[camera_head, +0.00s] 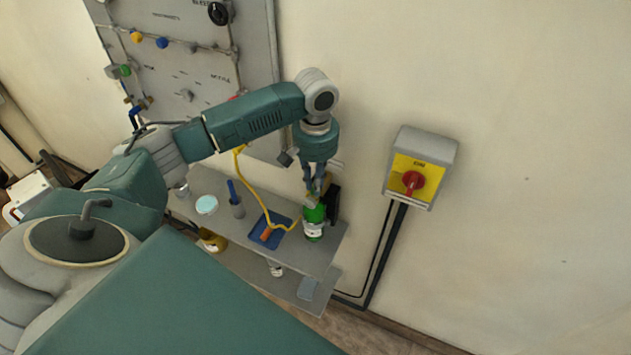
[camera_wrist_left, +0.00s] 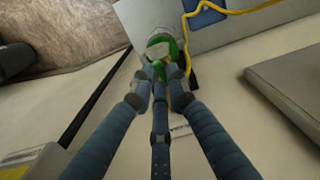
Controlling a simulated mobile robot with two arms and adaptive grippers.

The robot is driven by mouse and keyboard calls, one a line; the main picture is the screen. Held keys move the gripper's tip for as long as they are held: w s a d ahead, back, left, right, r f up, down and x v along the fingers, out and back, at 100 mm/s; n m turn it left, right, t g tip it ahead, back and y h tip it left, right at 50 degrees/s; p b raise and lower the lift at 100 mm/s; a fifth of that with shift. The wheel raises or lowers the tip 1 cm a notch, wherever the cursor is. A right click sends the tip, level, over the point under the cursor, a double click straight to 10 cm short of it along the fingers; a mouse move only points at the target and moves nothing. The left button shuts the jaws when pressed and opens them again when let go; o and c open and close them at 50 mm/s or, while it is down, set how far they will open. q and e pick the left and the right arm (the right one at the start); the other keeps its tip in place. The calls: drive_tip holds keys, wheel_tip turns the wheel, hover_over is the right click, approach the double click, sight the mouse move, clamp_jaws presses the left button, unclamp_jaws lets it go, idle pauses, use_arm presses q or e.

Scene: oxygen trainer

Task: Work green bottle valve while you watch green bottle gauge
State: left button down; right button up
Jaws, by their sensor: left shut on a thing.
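The green bottle (camera_head: 314,222) with a pale band stands at the right end of a grey shelf (camera_head: 325,262). It also shows in the left wrist view (camera_wrist_left: 160,41), beyond the fingers. My left gripper (camera_head: 316,192) reaches down from above and is shut at the bottle's top. In the left wrist view the fingertips of my left gripper (camera_wrist_left: 164,74) meet at the green top. The valve is mostly hidden between the fingers, and I cannot make out the gauge face. A dark part (camera_head: 333,203) stands right beside the bottle. My right gripper is not in view.
A yellow hose (camera_head: 257,196) runs down to a blue mat (camera_head: 270,231) left of the bottle. A red-knobbed switch box (camera_head: 420,168) is on the wall at right.

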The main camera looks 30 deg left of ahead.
use_arm(q)
drive_tip(key=m, duration=0.2)
drive_tip(key=shift+m, duration=0.3)
drive_tip(key=c, duration=1.7)
unclamp_jaws()
wheel_tip(320, 180, up, 12)
drive_tip(key=shift+r, duration=0.1)
